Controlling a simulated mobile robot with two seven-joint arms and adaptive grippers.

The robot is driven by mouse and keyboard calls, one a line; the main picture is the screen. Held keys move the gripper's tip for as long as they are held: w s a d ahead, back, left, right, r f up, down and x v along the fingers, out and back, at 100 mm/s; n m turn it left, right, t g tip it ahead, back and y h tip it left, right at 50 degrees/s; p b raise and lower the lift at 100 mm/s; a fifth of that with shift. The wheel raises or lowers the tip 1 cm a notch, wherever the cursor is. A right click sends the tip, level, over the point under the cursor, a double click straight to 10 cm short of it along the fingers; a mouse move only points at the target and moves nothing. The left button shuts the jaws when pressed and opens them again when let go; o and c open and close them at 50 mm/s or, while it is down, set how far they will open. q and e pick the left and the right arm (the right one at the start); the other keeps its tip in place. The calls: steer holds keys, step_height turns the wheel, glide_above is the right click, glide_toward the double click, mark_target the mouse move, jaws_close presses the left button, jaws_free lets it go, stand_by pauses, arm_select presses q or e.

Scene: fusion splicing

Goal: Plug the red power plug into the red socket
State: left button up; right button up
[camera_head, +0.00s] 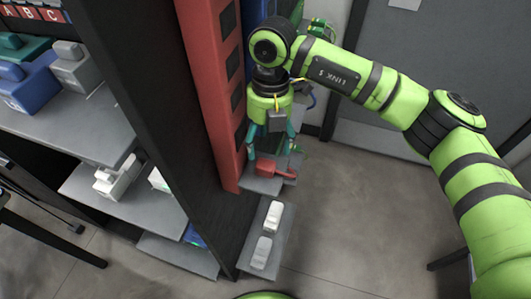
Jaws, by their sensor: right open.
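A red plug (272,168) lies on a small grey shelf on the side of a dark upright panel. My right gripper (270,150) hangs over it, with its teal fingers pointing down and open. The fingertips are close above the red plug, and I cannot tell whether they touch it. A tall red strip (215,88) with several dark square openings stands just left of the gripper. I cannot tell which opening is the red socket. My left gripper is not in view.
A lower grey shelf (247,262) holds a white plug (273,216) and a grey plug (262,251). A blue strip (256,12) stands behind the red one. The dark panel (165,110) separates these from shelves with connectors at left. Floor at right is clear.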

mark_target(265, 163)
steer(key=shift+s, duration=0.4)
steer(key=shift+f, duration=0.25)
steer(key=shift+f+p, duration=0.4)
steer(key=shift+f, duration=0.2)
steer(key=shift+a+f, duration=0.1)
steer(key=shift+f, duration=0.05)
step_height(265, 163, down, 4)
steer(key=shift+f+p, duration=0.2)
steer(key=shift+p, duration=1)
steer(key=shift+a+f, duration=0.1)
steer(key=shift+f, duration=0.2)
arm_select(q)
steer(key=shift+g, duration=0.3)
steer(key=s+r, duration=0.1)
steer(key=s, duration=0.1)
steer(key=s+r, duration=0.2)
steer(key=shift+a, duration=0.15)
arm_select(e)
steer(key=shift+w, duration=0.1)
steer(key=c, duration=1.2)
